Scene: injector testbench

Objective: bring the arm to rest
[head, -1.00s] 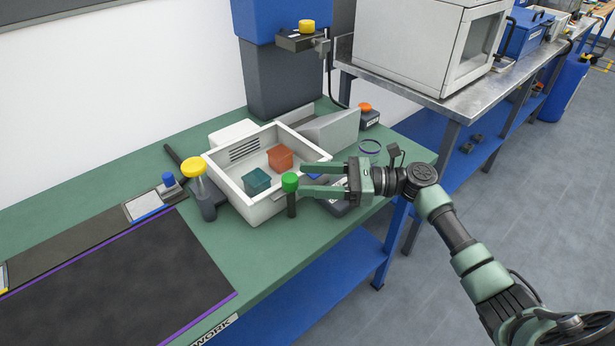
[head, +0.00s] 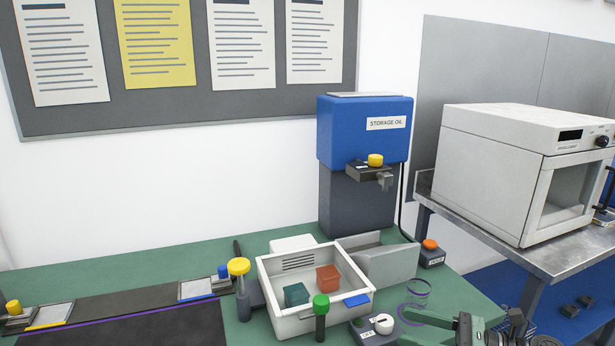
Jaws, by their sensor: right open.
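My right gripper (head: 406,326) shows at the bottom edge, right of centre, with its green fingers pointing left and apart. It is open, and I see nothing between the fingers. Its lower finger and most of my right arm are cut off by the frame. The gripper is to the right of the white bin (head: 278,275) and of a small control box with a white knob (head: 383,323), apart from the bin. My left gripper is out of view.
The blue oil dispenser (head: 350,135) stands behind. A white oven (head: 500,165) sits on the right table.

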